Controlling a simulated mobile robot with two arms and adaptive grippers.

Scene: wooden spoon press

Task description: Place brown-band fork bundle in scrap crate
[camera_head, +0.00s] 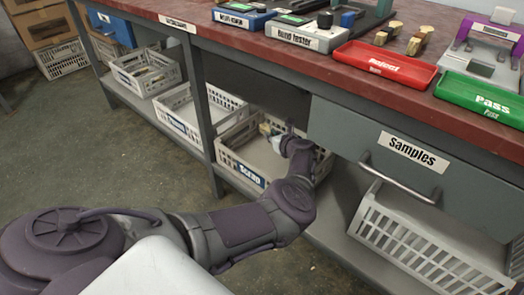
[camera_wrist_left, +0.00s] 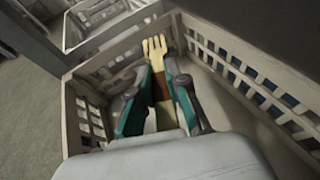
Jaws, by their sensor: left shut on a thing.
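The brown-band fork bundle (camera_wrist_left: 155,49) is pale wood with tines pointing away and a brown band (camera_wrist_left: 160,88) between my fingers in the left wrist view. My left gripper (camera_wrist_left: 158,74) is shut on it. The scrap crate (camera_head: 226,160) is a pale slatted crate labelled "Scrap" on the lower shelf under the bench. Its walls surround the gripper in the left wrist view (camera_wrist_left: 72,125). In the head view my left gripper (camera_head: 272,137) is inside the crate opening. Whether the bundle touches the crate floor cannot be told. My right gripper is not in view.
The "Samples" drawer (camera_head: 385,140) and bench top overhang the crate on the right. Other crates (camera_head: 145,72) stand farther left on the shelf. A red reject tray (camera_head: 382,68) and a green pass tray (camera_head: 484,104) sit on the bench.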

